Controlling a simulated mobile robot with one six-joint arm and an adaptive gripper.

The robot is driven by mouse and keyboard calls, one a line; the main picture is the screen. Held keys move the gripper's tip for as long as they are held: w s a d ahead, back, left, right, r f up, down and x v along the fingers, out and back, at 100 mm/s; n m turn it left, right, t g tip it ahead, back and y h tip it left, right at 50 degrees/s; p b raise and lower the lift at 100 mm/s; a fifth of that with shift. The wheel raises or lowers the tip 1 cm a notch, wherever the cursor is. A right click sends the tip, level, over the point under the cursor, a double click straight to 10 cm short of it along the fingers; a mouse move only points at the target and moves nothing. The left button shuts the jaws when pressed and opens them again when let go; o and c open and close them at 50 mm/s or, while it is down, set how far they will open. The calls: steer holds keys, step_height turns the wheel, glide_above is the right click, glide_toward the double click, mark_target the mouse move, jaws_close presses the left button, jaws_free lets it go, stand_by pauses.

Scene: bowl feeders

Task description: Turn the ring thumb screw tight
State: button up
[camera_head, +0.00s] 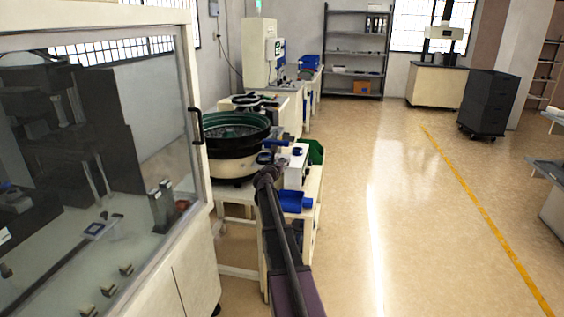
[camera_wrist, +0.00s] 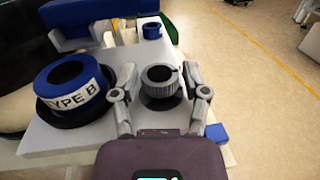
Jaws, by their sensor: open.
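A grey knurled ring (camera_wrist: 160,83), seemingly the ring thumb screw, stands on a white box (camera_wrist: 70,140) in the wrist view, with a dark round base around its foot. My gripper (camera_wrist: 159,76) is open, with one finger to the left and one to the right of the ring. A gap seems to show on each side; I cannot tell their heights relative to the ring. In the head view my arm reaches to the white box (camera_head: 296,172) beside the bowl feeder; the ring is too small to make out there.
A blue ring labelled "TYPE B" (camera_wrist: 73,86) sits on a black base, left of my gripper. A smaller blue cylinder (camera_wrist: 152,31) stands behind. The bowl feeder (camera_head: 235,160) is left of my arm, a glass-fronted cabinet (camera_head: 192,236) nearer. Open floor (camera_head: 410,220) lies right.

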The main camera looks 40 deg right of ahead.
steer(key=v, duration=1.2)
stand_by(0.6)
